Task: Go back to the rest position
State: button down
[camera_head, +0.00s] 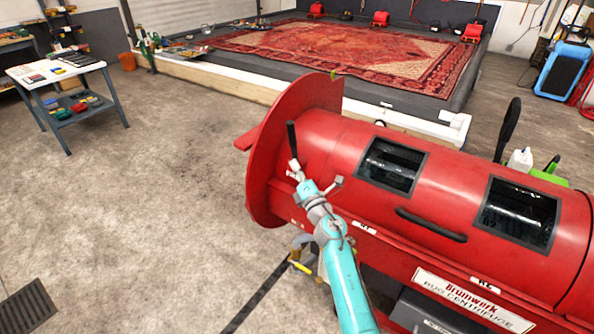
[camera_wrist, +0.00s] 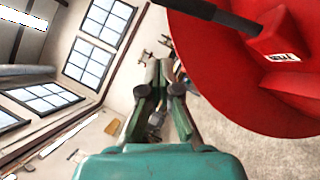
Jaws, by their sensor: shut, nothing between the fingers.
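My gripper (camera_wrist: 160,72) shows in the wrist view with its fingers close together and nothing between them. In the head view my teal arm reaches up from the bottom centre, its end in front of the left part of the red rug centrifuge (camera_head: 330,140). A black lever (camera_head: 291,138) stands upright close beyond the arm's end. In the wrist view the lever (camera_wrist: 205,10) joins a red block with a white label at upper right, apart from my fingers. The exact gap to the lever is hard to tell in the head view.
The centrifuge's round red end flange (camera_head: 262,165) is close to my arm. A work table (camera_head: 60,72) with tools stands at the left back. A patterned rug (camera_head: 340,52) lies in the washpit behind. The concrete floor at left is mostly clear, with a drain grate (camera_head: 27,305).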

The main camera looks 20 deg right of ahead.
jog(key=shift+s, duration=0.55)
jog(key=shift+f, duration=0.1)
jog(key=s+a+f+m+g, duration=0.15)
jog(key=s+f+m, duration=0.3)
jog(key=s, duration=0.65)
jog(key=s+a+f+m, duration=0.25)
jog(key=s+f, duration=0.35)
jog(key=s, duration=0.5)
jog(key=s+a+f+m+g, duration=0.1)
jog(key=s+f+m, duration=0.4)
jog(key=s, duration=0.6)
jog(key=s+r+m+g, duration=0.1)
jog(key=s+m, duration=0.3)
jog(key=s, duration=0.6)
jog(key=s+r+m+g+h, duration=0.1)
jog(key=s+r+m, duration=0.3)
jog(key=s, duration=0.7)
jog(key=s+r+m+g+h, duration=0.1)
jog(key=s+r+m, duration=0.2)
jog(key=s, duration=0.7)
jog(key=shift+s+m+g, duration=0.35)
jog(key=shift+m, duration=0.25)
